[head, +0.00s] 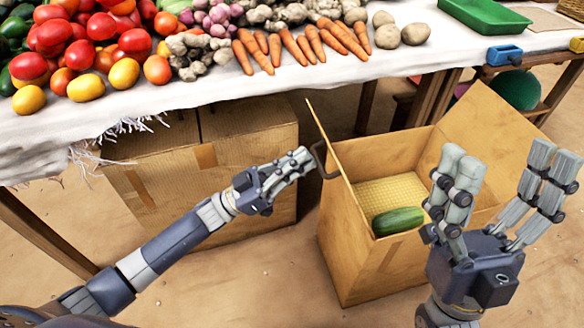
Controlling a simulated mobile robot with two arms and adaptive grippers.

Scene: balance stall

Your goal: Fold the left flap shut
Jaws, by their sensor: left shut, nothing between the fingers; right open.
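An open cardboard box (365,260) stands on the floor right of centre, with a green cucumber (398,220) on its yellowish bottom. Its left flap (328,142) stands up, seen almost edge-on and leaning a little to the left. A dark curved handle (318,163) shows at the flap's outer side. My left gripper (309,158) is shut and empty, its tips right by the handle on the flap's left. I cannot tell whether they touch. My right gripper (503,150) is open and empty, in front of the box's right side, hiding part of it.
Another flap (490,115) spreads up and out at the back right. A larger closed cardboard box (245,155) stands under the table at left. The cloth-covered table (200,92) above carries vegetables and a green tray (485,14). The floor in front is clear.

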